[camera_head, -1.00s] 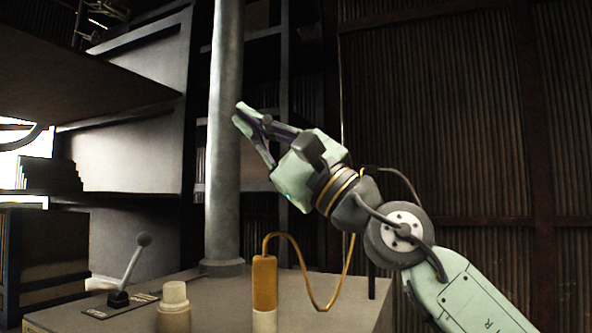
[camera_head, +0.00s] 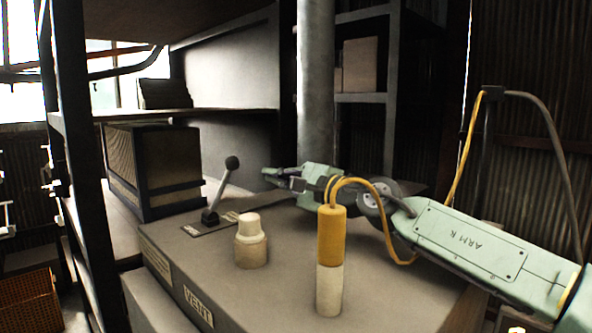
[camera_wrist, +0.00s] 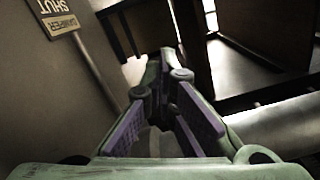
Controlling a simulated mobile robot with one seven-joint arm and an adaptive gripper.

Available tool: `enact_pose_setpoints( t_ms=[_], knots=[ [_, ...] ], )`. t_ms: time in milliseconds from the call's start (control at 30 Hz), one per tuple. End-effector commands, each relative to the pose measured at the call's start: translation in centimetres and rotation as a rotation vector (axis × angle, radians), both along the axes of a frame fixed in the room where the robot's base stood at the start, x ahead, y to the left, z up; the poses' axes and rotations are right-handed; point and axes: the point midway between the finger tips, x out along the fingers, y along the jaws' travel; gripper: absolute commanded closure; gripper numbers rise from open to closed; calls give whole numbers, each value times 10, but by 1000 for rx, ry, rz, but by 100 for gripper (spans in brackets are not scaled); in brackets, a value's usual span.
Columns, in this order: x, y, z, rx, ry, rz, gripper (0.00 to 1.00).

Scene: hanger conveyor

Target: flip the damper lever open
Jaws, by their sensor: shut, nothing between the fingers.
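The damper lever (camera_head: 219,188) stands on a dark plate on the box top in the head view. It has a pale rod and a dark round knob, and leans up to the right. My gripper (camera_head: 268,174) is just right of the knob, pointing left, with a small gap between them in the picture. In the wrist view my gripper (camera_wrist: 165,58) has its fingertips together and holds nothing. A label reading DAMPER SHUT (camera_wrist: 58,18) shows upside down at the upper left there. I cannot make out the lever's knob in the wrist view.
The grey box (camera_head: 290,255) marked VENT carries a cream knob-like stub (camera_head: 251,242) and a yellow-and-white cylinder (camera_head: 330,255) with a yellow cable, in front of my arm. A thick grey pipe (camera_head: 316,80) rises behind. A dark crate (camera_head: 155,165) stands left of the lever.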

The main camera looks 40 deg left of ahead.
Motion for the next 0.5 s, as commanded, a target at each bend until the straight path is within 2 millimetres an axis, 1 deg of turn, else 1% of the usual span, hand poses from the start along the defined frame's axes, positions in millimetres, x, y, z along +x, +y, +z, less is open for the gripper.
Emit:
enact_pose_setpoints(
  t_ms=[33, 67, 100, 233, 400, 500],
  knots=[
    [-2, 12, 5, -1, 2, 5, 100],
    [-3, 15, 6, -1, 0, 3, 100],
    [-11, 15, 9, -4, -4, 2, 100],
    [-26, 19, 12, -2, -1, 2, 100],
    [-35, 21, 13, -1, 1, 0, 100],
    [-36, 21, 13, 0, 1, -1, 100]
  ],
)
